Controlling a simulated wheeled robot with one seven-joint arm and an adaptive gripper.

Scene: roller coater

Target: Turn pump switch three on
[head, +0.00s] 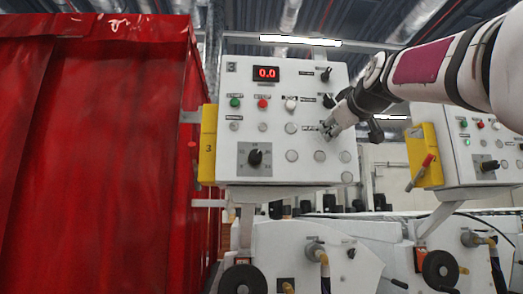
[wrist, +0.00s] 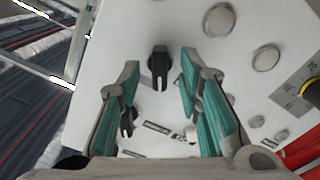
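The control panel marked 3 (head: 275,165) is a white box with a red "0.0" display. Two black rotary switches sit at its upper right, an upper one (head: 325,74) and a lower one (head: 329,101). Their labels are too small to read, so I cannot tell which is the pump switch. My gripper (head: 327,128) is close to the panel, just below the lower switch. In the wrist view my gripper (wrist: 158,66) is open, with one black switch (wrist: 159,60) between and beyond its fingertips. Another switch (wrist: 127,122) shows lower down. Contact is not visible.
Green (head: 235,102), red (head: 262,103) and white (head: 290,104) buttons and a grey-plated knob (head: 255,157) share the panel. A yellow side box (head: 208,145) and red curtain (head: 95,150) stand left. A second panel (head: 480,140) stands right; machine rollers lie below.

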